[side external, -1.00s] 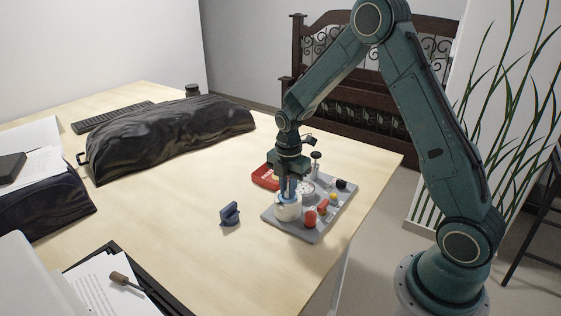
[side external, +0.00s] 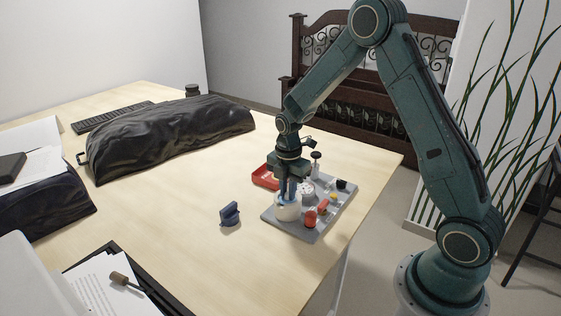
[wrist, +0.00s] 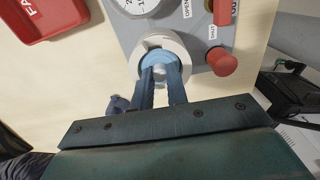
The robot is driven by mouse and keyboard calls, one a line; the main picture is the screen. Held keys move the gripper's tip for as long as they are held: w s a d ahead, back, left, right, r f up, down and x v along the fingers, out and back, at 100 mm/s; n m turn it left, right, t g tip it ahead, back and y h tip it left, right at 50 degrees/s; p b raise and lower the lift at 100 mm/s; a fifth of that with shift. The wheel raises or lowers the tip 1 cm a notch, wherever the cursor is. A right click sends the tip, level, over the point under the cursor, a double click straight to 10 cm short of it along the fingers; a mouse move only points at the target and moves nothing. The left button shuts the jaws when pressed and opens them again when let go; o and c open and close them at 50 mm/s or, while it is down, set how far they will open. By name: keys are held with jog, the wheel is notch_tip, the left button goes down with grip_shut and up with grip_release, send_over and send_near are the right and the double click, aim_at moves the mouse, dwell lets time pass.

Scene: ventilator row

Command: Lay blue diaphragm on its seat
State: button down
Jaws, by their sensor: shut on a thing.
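My gripper (side external: 288,192) points down over the round white housing (side external: 287,211) at the near left of the grey panel. In the wrist view its fingers (wrist: 160,88) are shut on the blue diaphragm (wrist: 158,58), a light blue disc. The disc is at the mouth of the white housing (wrist: 178,43), inside its rim as seen from above. Whether it rests on the seat or hangs slightly above it I cannot tell. The fingers hide part of the disc and the housing's near side.
The grey panel (side external: 303,237) carries a red mushroom button (wrist: 222,62), a white gauge (wrist: 143,3) and several knobs. A red tray (side external: 264,178) lies behind it. A dark blue knob-like part (side external: 230,214) stands on the open table to the left. A black draped bundle (side external: 170,135) lies farther back.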

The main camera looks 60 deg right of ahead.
jog(key=shift+f, duration=0.55)
dwell(0.4)
jog(key=c, duration=1.3)
grip_release()
jog(key=shift+r, duration=0.1)
jog(key=shift+r, duration=3.4)
jog(key=shift+r, duration=0.15)
